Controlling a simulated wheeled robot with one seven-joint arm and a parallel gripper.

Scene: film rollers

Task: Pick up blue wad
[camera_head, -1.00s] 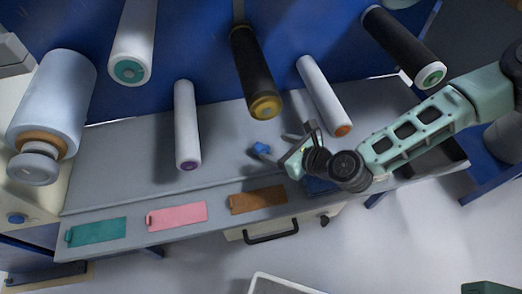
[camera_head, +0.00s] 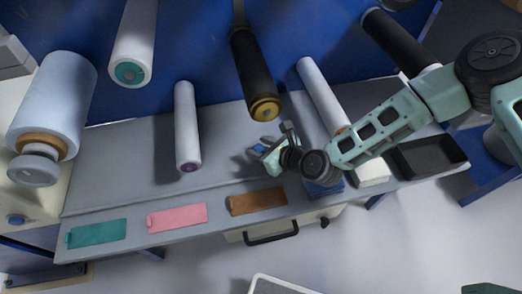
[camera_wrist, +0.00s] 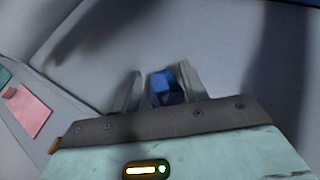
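The blue wad (camera_head: 258,149) is a small crumpled lump on the grey table below the black roller with the yellow end. My gripper (camera_head: 270,144) is at the wad, reaching in from the right, and its fingers partly hide it. In the wrist view the wad (camera_wrist: 163,82) lies between the two fingers of my gripper (camera_wrist: 160,84). The fingers stand apart on either side of it, with a small gap on the left. The wad's lower part is dark and shaded.
Teal (camera_head: 97,233), pink (camera_head: 177,217) and brown (camera_head: 257,200) cards lie along the table's front edge. White and black rollers overhang the table from the blue wall. A black tray (camera_head: 462,166) and a white block (camera_head: 373,175) are on the right. The table's left middle is clear.

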